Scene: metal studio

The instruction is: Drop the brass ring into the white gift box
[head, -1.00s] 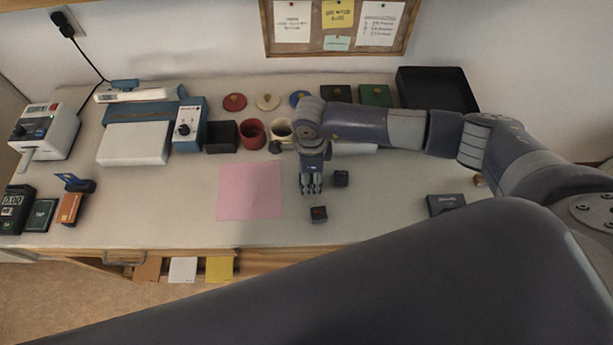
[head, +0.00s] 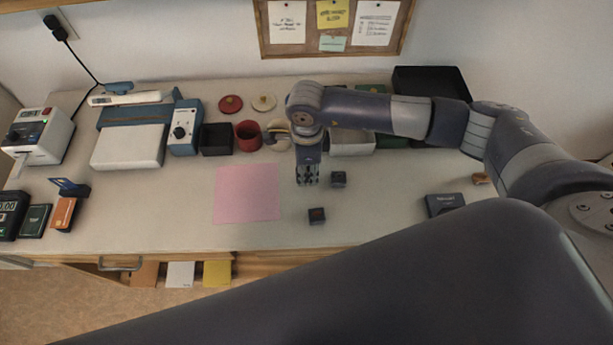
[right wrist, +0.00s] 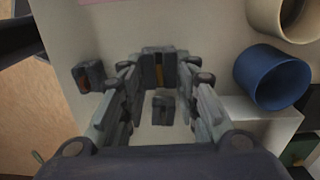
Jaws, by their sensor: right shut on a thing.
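My right gripper (head: 307,178) is over the table, between the pink sheet and two small dark boxes. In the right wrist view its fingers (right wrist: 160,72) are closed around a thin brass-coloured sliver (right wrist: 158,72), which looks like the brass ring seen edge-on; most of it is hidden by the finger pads. The white gift box (head: 352,148) stands behind and to the right of the gripper, partly covered by my right arm. Its white side also shows in the right wrist view (right wrist: 238,112), beside the blue cup. My left gripper is out of view.
Small dark boxes (head: 338,179) (head: 317,215) sit near the gripper. A red cup (head: 248,136), a cream cup (head: 276,133) and a blue cup (right wrist: 270,78) line the back. A pink sheet (head: 247,194) lies left. A black tray (head: 432,80) is at back right.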

